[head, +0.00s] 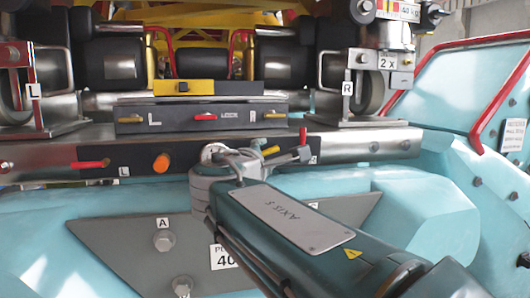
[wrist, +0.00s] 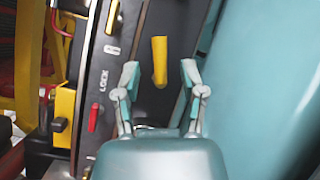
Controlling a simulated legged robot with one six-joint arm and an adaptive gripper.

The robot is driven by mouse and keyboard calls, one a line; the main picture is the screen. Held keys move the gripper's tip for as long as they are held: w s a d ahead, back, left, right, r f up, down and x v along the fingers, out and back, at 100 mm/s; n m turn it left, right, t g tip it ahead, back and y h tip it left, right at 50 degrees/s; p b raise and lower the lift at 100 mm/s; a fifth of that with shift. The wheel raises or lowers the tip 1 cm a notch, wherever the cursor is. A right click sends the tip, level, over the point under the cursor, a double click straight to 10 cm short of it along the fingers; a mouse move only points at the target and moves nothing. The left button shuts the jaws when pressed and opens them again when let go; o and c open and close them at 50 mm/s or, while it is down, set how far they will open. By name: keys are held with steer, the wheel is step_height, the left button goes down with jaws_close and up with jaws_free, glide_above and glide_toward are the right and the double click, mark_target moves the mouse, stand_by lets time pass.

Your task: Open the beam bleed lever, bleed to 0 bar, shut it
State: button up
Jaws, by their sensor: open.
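A yellow lever (wrist: 160,60) on the dark beam panel (wrist: 146,100) lies between the two fingertips of my gripper (wrist: 159,75) in the wrist view. The fingers are apart, with a gap on both sides of the lever. In the head view my gripper (head: 268,160) is at the beam front, and the yellow lever (head: 270,150) shows just past the fingers. I cannot tell which lever is marked as the bleed. A round, pale-faced fitting (head: 212,151) sits left of the gripper, partly hidden by it. No pressure reading is legible.
A lock panel above the beam has a red lever (head: 204,117) and another yellow lever (head: 275,115). The beam carries a red lever (head: 92,164) and an orange button (head: 161,163) at left. A red-tipped part (head: 303,140) is right of my gripper. Teal bodywork (head: 440,215) lies right.

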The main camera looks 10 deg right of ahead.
mark_target(272, 152)
steer(key=x, duration=0.3)
steer(key=shift+s+d, duration=0.1)
steer(key=shift+d, duration=0.25)
steer(key=shift+a, duration=0.4)
jaws_close()
steer(key=shift+s, duration=0.1)
steer(key=m, duration=0.1)
steer(key=m+g+y, duration=0.1)
steer(key=shift+d+f+m, duration=0.25)
steer(key=shift+f+m, duration=0.1)
steer(key=shift+m, duration=0.05)
steer(key=shift+d+f+g, duration=0.1)
steer(key=shift+f+g, duration=0.05)
steer(key=shift+g, duration=0.15)
